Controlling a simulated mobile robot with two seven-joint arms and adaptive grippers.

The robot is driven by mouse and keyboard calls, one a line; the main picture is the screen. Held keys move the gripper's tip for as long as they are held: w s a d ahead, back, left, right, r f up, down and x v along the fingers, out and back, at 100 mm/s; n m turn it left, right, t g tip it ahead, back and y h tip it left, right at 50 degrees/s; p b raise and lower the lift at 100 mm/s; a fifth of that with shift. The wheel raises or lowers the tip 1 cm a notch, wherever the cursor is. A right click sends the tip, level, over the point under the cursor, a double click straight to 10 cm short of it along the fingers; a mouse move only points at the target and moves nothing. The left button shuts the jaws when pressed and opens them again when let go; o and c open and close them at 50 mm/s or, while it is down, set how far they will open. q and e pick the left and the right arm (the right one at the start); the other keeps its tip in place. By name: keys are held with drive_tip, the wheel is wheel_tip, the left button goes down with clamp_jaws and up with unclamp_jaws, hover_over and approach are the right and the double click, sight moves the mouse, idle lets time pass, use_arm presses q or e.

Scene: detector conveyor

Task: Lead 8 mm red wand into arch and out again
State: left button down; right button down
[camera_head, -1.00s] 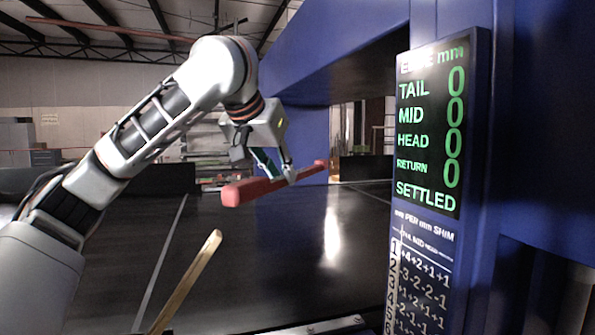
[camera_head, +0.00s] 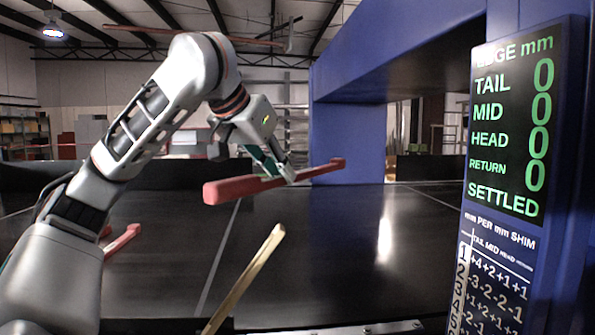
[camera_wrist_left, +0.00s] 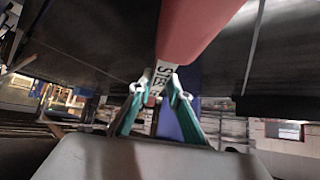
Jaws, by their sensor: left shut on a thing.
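The red wand (camera_head: 240,188) is held up in the air over the dark belt, nearly level, with its thick end to the left. My left gripper (camera_head: 287,176) is shut around its middle. In the left wrist view, the wand's red body (camera_wrist_left: 192,28) extends away above the gripper (camera_wrist_left: 157,92), and a pale band with partly legible letters (camera_wrist_left: 167,75) shows by the fingers. The blue arch (camera_head: 340,140) stands behind and right; the wand's thin end overlaps its left post in the picture. Whether the wand is the 8 mm one cannot be read. My right gripper is out of view.
The dark conveyor belt (camera_head: 330,250) is broad and mostly clear. A tan bar (camera_head: 247,277) rises in the foreground. Another red bar (camera_head: 122,240) lies at left, partly behind my arm. The display panel (camera_head: 510,130) at right shows zeros for TAIL, MID, HEAD and RETURN, and SETTLED.

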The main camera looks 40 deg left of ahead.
use_arm(q)
drive_tip(key=s+a, duration=1)
drive_tip(key=s, duration=0.1)
idle(0.3)
idle(0.4)
drive_tip(key=shift+d, duration=0.1)
